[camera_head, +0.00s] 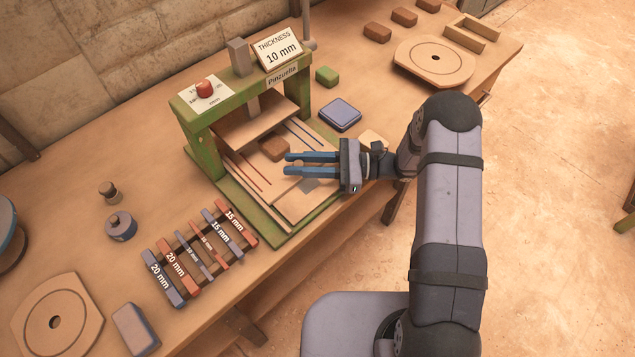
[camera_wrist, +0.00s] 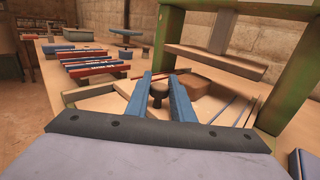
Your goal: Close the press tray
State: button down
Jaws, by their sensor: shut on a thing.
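The green press (camera_head: 203,150) stands on the bench, with its wooden pressing plate (camera_head: 250,125) raised. The flat wooden press tray (camera_head: 300,208) lies on the press base, and its front part shows out in front of the posts. A brown block (camera_head: 274,148) sits at its back, near the pressing plate; it also shows in the wrist view (camera_wrist: 207,100). My gripper (camera_head: 286,163) reaches over the tray from the right. Its blue fingers are shut on a dark round knob (camera_wrist: 158,91), which stands between them in the wrist view. The fingers hide the middle of the tray in the head view.
Numbered red and blue-grey spacer bars (camera_head: 205,247) lie in a rack left of the press. A blue-grey box (camera_head: 340,114) and a green block (camera_head: 327,76) lie right of it. A sign (camera_head: 279,50) reads 10 mm. The bench's front edge is close to the press.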

aim_at(277, 150)
jog(key=w+a+b, duration=0.2)
jog(key=w+a, duration=0.3)
jog(key=shift+w+a+f+b, duration=0.1)
jog(key=shift+w+a+b, duration=0.05)
jog(key=shift+b, duration=0.15)
jog(key=shift+w+a, duration=0.25)
jog(key=shift+w, duration=0.05)
jog(key=shift+r, duration=0.2)
jog(key=c, duration=1.6)
grip_release()
jog(key=shift+c, duration=0.2)
jog(key=shift+o, duration=0.5)
jog(key=shift+w+a, duration=0.1)
jog(key=shift+f, duration=0.1)
